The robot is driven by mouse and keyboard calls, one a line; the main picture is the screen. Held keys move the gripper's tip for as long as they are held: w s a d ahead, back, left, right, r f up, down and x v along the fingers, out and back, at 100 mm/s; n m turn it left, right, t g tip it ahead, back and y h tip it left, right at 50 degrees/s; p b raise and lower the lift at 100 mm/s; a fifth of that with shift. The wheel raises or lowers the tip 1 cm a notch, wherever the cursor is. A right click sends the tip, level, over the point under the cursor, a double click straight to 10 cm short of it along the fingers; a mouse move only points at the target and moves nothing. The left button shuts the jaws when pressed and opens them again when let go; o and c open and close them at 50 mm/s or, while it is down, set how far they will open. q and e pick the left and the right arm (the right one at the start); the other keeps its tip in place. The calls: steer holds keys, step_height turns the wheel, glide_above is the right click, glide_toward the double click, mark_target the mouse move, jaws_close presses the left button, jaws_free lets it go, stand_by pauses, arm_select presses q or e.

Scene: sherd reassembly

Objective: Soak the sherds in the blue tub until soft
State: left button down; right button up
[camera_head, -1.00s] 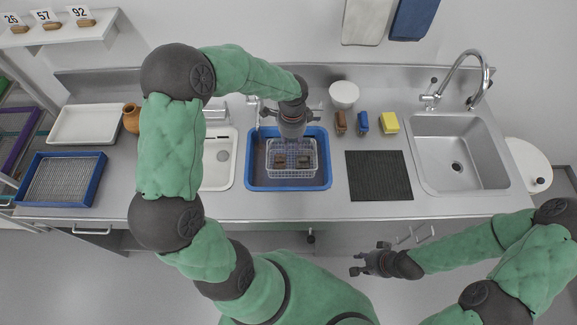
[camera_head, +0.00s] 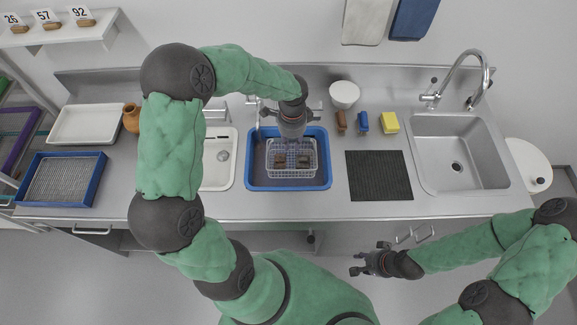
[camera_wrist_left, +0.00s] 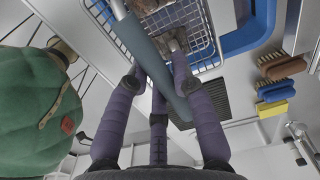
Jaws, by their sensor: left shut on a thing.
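The blue tub (camera_head: 249,172) stands on the counter, with the wire basket (camera_head: 292,177) within its rim. Brown sherds lie in the basket, one at left (camera_head: 279,161) and one at right (camera_head: 304,162). In the left wrist view, sherds (camera_wrist_left: 172,42) show through the wire basket (camera_wrist_left: 206,50). My left gripper (camera_head: 291,139) is above the basket's back part. Its fingers are shut around a grey bar (camera_wrist_left: 150,52), which looks like the basket's handle. I cannot tell how deep the basket sits or the water level. My right gripper (camera_head: 360,264) is open and empty in front of the counter.
A white bowl (camera_head: 344,94) stands behind. A white basin (camera_head: 218,172) is left of the tub; the sink (camera_head: 456,150) is far right.

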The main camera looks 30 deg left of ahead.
arm_select(q)
steer(key=shift+r, duration=0.15)
steer(key=shift+r+p, duration=1.9)
steer(key=shift+r, duration=0.55)
